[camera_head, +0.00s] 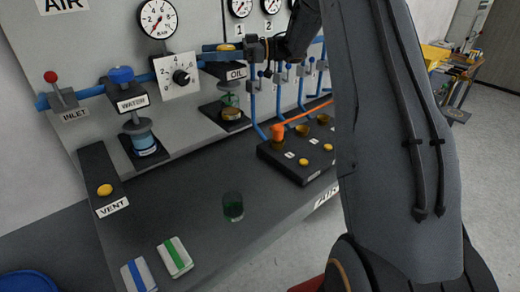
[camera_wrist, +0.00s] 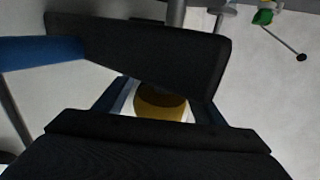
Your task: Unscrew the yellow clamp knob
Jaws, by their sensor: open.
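A small yellow part (camera_head: 224,47), which looks like the clamp knob, sits on top of the oil unit by its blue pipe. My gripper (camera_head: 246,48) reaches in from the right at that height, close beside the yellow part. In the wrist view, a dull yellow round knob (camera_wrist: 160,104) shows in the gap between dark bars, with much of it hidden. The jaws are open. I cannot tell whether they touch the knob.
The OIL sign (camera_head: 236,73) and a brass-coloured bowl (camera_head: 232,113) are just below. Gauges (camera_head: 158,18) line the wall above. A green glass (camera_head: 233,207) stands in front.

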